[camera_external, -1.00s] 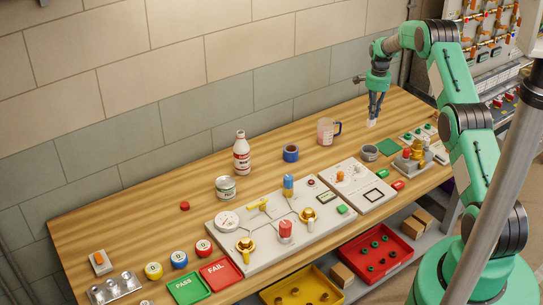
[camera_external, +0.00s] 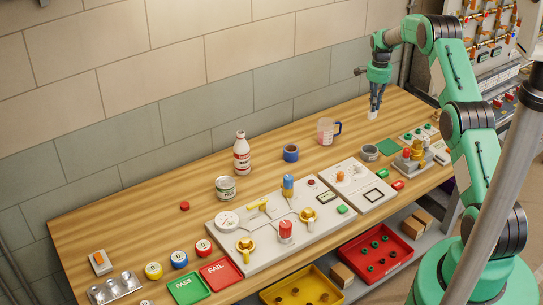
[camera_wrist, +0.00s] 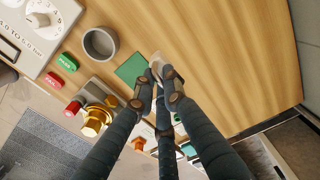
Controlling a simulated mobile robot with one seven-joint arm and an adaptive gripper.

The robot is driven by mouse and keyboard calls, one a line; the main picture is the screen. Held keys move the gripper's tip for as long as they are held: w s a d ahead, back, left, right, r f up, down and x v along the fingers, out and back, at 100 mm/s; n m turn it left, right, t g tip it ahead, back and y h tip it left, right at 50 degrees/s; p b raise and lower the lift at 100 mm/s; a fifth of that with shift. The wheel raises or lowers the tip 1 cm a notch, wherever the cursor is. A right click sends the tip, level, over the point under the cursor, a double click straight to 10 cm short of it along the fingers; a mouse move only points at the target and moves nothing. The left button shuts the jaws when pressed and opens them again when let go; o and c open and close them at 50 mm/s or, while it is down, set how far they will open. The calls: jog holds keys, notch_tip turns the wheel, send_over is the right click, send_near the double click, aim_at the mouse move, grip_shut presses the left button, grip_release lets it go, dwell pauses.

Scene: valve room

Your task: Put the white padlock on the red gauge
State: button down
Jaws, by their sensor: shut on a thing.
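My gripper (camera_external: 375,104) hangs over the back right of the bench, pointing down. It is shut on the small white padlock (camera_external: 373,115), which shows pale at the fingertips in the wrist view (camera_wrist: 157,62). The fingers hide part of it. A red-capped piece (camera_external: 285,229) stands on the large light panel (camera_external: 262,249), well to the left of my gripper. Another red-topped piece (camera_external: 407,153) stands beside a brass fitting at the right. I cannot tell for sure which is the red gauge; the panel's round dial (camera_external: 227,220) looks white.
A measuring jug (camera_external: 326,131) stands left of my gripper. A grey ring (camera_external: 370,153) and a green square (camera_external: 388,147) lie in front of it. A blue tape roll (camera_external: 291,153) and white bottle (camera_external: 241,155) stand farther left. The bench's back strip is mostly clear.

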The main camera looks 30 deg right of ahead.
dwell(0.3)
jog(key=w+a+r+n+b, duration=0.15)
jog(key=a+n, duration=0.25)
jog(key=a, duration=2)
jog(key=w+a+r+n, duration=0.1)
jog(key=w+a+n, duration=0.3)
jog(key=a, duration=2.1)
jog(key=s+a+n, duration=0.3)
jog(key=s+a, duration=0.4)
jog(key=a, duration=0.6)
jog(key=s+a+r+n+b, duration=0.1)
jog(key=s+a+n, duration=0.2)
jog(key=s+a, duration=0.4)
jog(key=s+a+r+n+b, duration=0.1)
jog(key=s+a+n, duration=0.2)
jog(key=s+a, duration=0.5)
jog(key=a, duration=1.1)
jog(key=shift+r, duration=0.2)
jog(key=shift+s+a+f, duration=0.1)
send_over(204, 245)
notch_tip(204, 245, down, 6)
jog(key=shift+f, duration=0.1)
jog(key=shift+f, duration=1.85)
